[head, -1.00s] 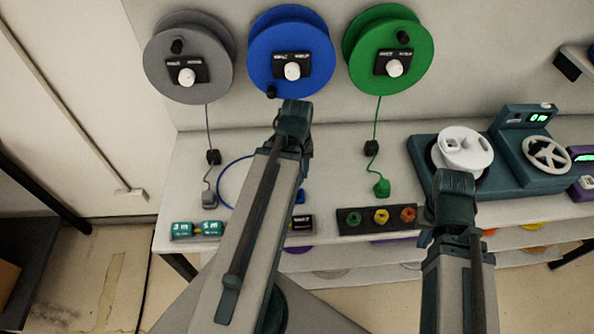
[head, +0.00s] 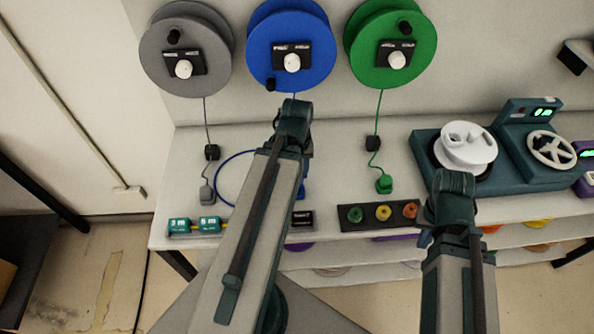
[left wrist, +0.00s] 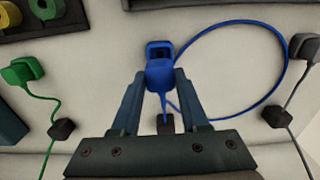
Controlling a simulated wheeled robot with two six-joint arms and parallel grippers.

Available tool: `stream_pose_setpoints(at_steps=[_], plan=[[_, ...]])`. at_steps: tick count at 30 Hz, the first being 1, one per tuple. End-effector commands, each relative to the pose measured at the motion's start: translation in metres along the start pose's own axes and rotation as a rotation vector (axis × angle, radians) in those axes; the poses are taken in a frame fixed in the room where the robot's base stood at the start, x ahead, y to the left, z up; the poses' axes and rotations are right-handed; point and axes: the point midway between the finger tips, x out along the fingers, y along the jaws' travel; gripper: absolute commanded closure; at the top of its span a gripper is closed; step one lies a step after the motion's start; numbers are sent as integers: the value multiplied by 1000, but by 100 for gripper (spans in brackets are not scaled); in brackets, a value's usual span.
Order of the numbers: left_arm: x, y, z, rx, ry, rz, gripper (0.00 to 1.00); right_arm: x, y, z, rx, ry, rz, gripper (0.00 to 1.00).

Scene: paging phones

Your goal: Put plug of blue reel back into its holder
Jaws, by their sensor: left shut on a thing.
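The blue reel (head: 262,45) hangs on the back wall, and its cable (head: 218,180) makes a loop on the bench. In the left wrist view the blue plug (left wrist: 160,76) is between the fingers of my left gripper (left wrist: 160,86), which is shut on it. A blue holder with a dark opening (left wrist: 158,50) is just beyond the plug; I cannot tell whether they touch. In the head view my left wrist hides most of the plug and holder. My right gripper (head: 452,190) shows from behind over the bench's front edge; its fingertips are hidden.
Grey (head: 155,60) and green (head: 360,55) reels flank the blue one, with a grey plug (head: 206,194) and a green plug (head: 384,184) on the bench. A black tray of coloured rings (head: 350,225) and a teal machine with a white spool (head: 467,148) are to the right.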

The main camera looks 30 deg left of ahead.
Motion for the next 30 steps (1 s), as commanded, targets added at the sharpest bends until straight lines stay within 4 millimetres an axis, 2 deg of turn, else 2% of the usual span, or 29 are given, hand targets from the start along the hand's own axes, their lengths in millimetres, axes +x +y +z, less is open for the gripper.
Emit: stream_pose_setpoints(at_steps=[1, 13, 30], plan=[[6, 0, 0, 0, 0, 0, 96, 6, -1, 0, 0, 0, 0, 100], [28, 0, 0, 0, 0, 0, 96, 28, -3, -2, 0, 0, 0, 100], [28, 0, 0, 0, 0, 0, 96, 28, -3, -2, 0, 0, 0, 100]])
